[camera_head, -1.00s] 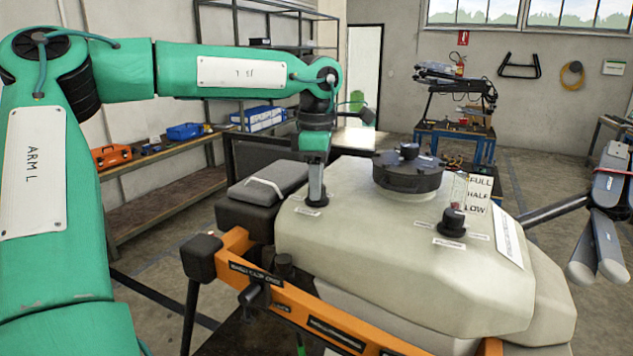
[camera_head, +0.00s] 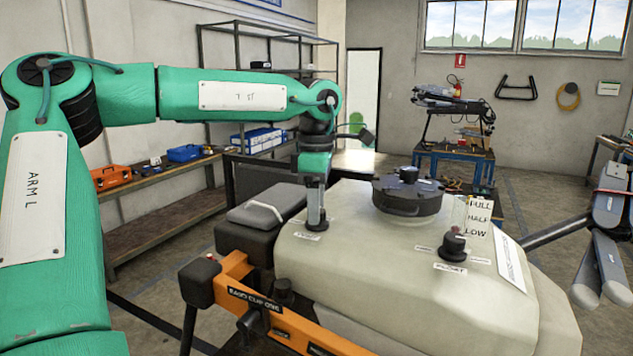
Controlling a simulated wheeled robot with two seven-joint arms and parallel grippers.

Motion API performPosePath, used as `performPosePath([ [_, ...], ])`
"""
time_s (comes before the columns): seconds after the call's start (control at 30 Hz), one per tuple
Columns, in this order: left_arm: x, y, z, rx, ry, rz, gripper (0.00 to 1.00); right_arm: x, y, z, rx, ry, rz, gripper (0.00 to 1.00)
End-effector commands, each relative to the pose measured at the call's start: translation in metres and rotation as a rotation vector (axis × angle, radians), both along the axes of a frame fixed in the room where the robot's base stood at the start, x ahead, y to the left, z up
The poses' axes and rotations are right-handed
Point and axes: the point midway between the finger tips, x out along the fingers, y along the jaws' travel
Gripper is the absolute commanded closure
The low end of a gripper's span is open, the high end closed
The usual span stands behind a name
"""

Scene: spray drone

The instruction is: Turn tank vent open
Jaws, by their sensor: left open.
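The pale cream tank (camera_head: 370,265) of the drone fills the middle of the view. It has a large black round lid (camera_head: 408,196), a small black knob (camera_head: 318,225) at the left and another black knob (camera_head: 453,244) at the right front. The gripper is open, but the finger gap and any contact are hard to see. My right gripper is out of view.
An orange frame bar (camera_head: 265,310) crosses in front of the tank. A dark box (camera_head: 255,220) stands left of it. A grey folded propeller (camera_head: 600,262) is at the right edge. A level card (camera_head: 479,217) stands behind the right knob. Shelves line the left wall.

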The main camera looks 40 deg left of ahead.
Motion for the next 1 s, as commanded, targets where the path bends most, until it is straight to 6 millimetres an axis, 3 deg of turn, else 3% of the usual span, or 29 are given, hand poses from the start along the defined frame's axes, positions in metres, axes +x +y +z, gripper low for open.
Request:
performPosePath([
  [0.17, 0.000, 0.000, 0.025, 0.001, -0.007, 0.000, 0.47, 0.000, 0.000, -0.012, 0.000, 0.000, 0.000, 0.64],
  [0.4, 0.000, 0.000, 0.083, 0.002, -0.007, 0.001, 0.47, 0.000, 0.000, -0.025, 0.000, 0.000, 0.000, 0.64],
  [0.6, 0.000, 0.000, 0.118, 0.002, -0.005, 0.001, 0.47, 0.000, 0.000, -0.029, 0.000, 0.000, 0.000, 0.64],
  [0.8, 0.000, 0.000, 0.133, 0.001, -0.004, -0.001, 0.47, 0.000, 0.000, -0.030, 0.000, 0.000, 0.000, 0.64],
  [1.0, 0.000, 0.000, 0.135, 0.000, -0.004, -0.001, 0.47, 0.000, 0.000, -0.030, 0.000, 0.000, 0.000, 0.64],
])
